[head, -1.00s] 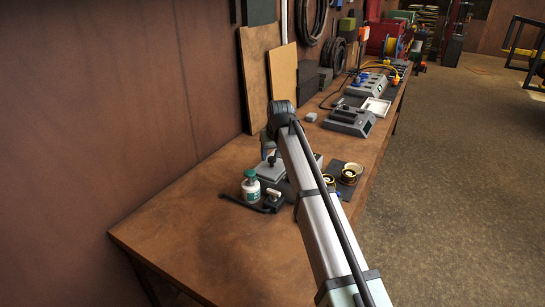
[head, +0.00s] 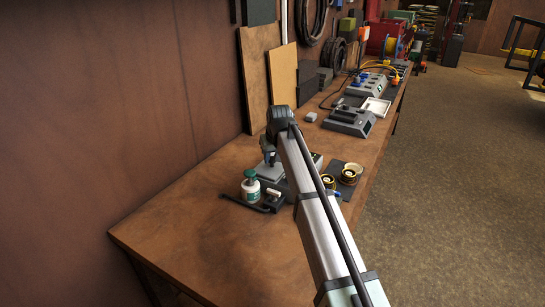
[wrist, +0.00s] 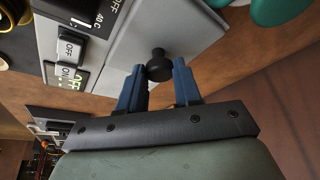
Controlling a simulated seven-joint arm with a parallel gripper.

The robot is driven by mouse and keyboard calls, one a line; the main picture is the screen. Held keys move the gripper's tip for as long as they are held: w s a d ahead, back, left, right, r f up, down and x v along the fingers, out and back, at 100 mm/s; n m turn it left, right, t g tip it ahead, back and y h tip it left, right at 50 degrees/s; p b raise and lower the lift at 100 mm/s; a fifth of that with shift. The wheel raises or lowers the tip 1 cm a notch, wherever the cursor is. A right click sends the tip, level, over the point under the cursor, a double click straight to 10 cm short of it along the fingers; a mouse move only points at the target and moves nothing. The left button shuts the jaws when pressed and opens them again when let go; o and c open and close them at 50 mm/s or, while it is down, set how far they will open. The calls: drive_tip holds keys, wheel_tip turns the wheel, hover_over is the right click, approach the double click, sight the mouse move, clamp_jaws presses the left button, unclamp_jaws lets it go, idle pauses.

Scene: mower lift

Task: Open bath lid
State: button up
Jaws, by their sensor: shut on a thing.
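The bath (head: 292,188) stands on the workbench, partly hidden behind my arm in the head view. Its flat light-grey lid (head: 270,171) lies over the top and looks closed. In the wrist view the lid (wrist: 165,35) carries a short black knob (wrist: 159,66). My gripper (wrist: 160,72) has its two blue fingers on either side of this knob, shut on it. In the head view my gripper (head: 268,158) points down over the lid. A panel (wrist: 75,45) with OFF and ON labels and a 40 C marking shows beside the lid.
Yellow-and-black round parts (head: 350,172) lie to the right. The near workbench (head: 190,235) is clear. Boards (head: 259,75) lean on the wall.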

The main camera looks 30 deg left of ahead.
clamp_jaws()
drive_tip(key=w, duration=1)
drive_tip(key=o, duration=0.8)
unclamp_jaws()
drive_tip(key=shift+s, duration=0.15)
drive_tip(key=v, duration=1.4)
drive_tip(key=shift+r, duration=0.35)
